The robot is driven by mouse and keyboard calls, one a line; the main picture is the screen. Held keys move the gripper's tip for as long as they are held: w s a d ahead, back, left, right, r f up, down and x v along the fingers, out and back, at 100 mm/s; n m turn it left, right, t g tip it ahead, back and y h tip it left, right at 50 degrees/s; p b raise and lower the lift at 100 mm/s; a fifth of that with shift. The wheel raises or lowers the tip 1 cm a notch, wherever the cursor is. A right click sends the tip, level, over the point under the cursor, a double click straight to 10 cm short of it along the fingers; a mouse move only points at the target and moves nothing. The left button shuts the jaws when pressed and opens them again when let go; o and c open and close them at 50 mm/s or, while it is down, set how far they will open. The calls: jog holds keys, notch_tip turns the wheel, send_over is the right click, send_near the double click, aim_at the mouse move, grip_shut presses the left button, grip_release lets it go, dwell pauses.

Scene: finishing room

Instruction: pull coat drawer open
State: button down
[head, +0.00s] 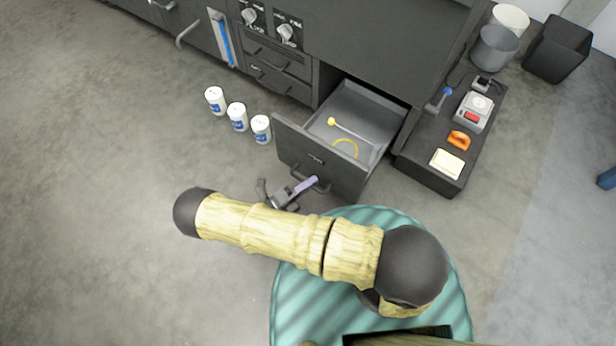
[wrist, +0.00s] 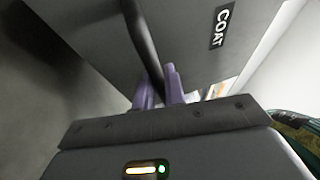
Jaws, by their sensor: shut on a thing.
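The coat drawer (head: 322,162) is a dark grey drawer, pulled out from the cabinet. Its light grey inside shows a yellow-ended stick (head: 333,122) and a yellow ring (head: 345,146). In the wrist view the drawer front (wrist: 100,38) carries a "COAT" label (wrist: 221,27). A dark bar handle (wrist: 143,45) runs down to my gripper. My gripper (wrist: 158,84) has purple fingers and is shut on the handle. In the head view my gripper (head: 307,185) is at the low front of the drawer, partly hidden by its own body.
Three white jars (head: 238,117) stand on the floor left of the drawer. A dark low unit (head: 420,155) at the right bears a scale (head: 474,110), an orange item (head: 459,140) and a pale block (head: 447,163). Open floor (head: 100,140) lies to the left.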

jog(key=shift+a, duration=0.3)
jog(key=c, duration=1.6)
grip_release()
jog(key=shift+c, duration=0.2)
jog(key=shift+o, duration=0.8)
jog(key=shift+d, duration=0.1)
jog(key=shift+s, duration=0.1)
jog(key=b+v, duration=0.9)
jog(key=v, duration=0.8)
jog(key=shift+b, duration=0.35)
